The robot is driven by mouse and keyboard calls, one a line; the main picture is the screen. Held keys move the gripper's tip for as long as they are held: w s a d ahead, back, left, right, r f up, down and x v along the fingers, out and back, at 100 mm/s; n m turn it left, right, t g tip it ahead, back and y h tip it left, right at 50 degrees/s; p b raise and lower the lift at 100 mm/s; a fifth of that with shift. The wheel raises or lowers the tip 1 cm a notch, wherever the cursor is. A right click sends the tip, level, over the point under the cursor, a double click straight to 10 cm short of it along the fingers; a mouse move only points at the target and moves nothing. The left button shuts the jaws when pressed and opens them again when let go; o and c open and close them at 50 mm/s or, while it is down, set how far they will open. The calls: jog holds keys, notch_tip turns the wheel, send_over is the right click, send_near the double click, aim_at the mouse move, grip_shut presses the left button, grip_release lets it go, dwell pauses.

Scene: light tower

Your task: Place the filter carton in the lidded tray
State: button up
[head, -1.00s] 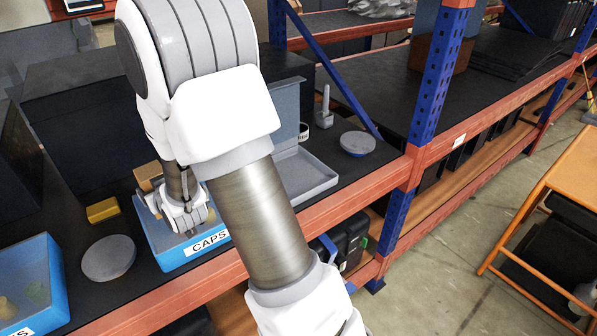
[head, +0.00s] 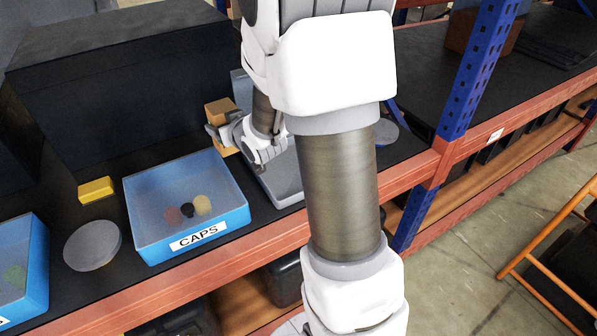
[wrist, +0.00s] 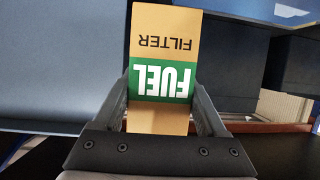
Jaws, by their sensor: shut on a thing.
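The filter carton (head: 218,111) is a tan-orange box held upright. In the wrist view the carton (wrist: 163,45) shows a green band reading FUEL and the word FILTER, upside down. My gripper (head: 226,133) is shut on it, one finger on each side in the wrist view. The grey lidded tray (head: 282,188) lies right of the CAPS bin, with its lid (head: 239,84) standing open at the back. My arm hides much of the tray. The carton is near the tray's left side; its height above the shelf is unclear.
The blue CAPS bin (head: 160,245) holds several small round pieces. A yellow block (head: 96,190) and a grey disc (head: 92,245) lie left of it. Another blue bin (head: 32,265) is at far left. A blue upright (head: 478,75) stands right of my arm.

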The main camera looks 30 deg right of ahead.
jog(key=s+d+f+b, duration=0.1)
jog(key=s+d+b, duration=0.6)
jog(key=s+d, duration=0.85)
jog(key=shift+m+h, duration=0.3)
jog(key=shift+h, duration=0.1)
jog(key=shift+w+a+f+b, duration=0.25)
jog(key=shift+w+f+b, duration=0.4)
jog(key=shift+w+f, duration=1.25)
jog(key=shift+w+a+f+b, duration=0.2)
jog(key=shift+w+f+b, duration=0.4)
jog(key=shift+w+f, duration=1.25)
jog(key=shift+w+a+f+b, duration=0.25)
jog(key=shift+w+f+b, duration=0.4)
jog(key=shift+w+f, duration=1.2)
jog(key=shift+f, duration=0.25)
jog(key=o, duration=1.5)
jog(key=shift+r, duration=0.1)
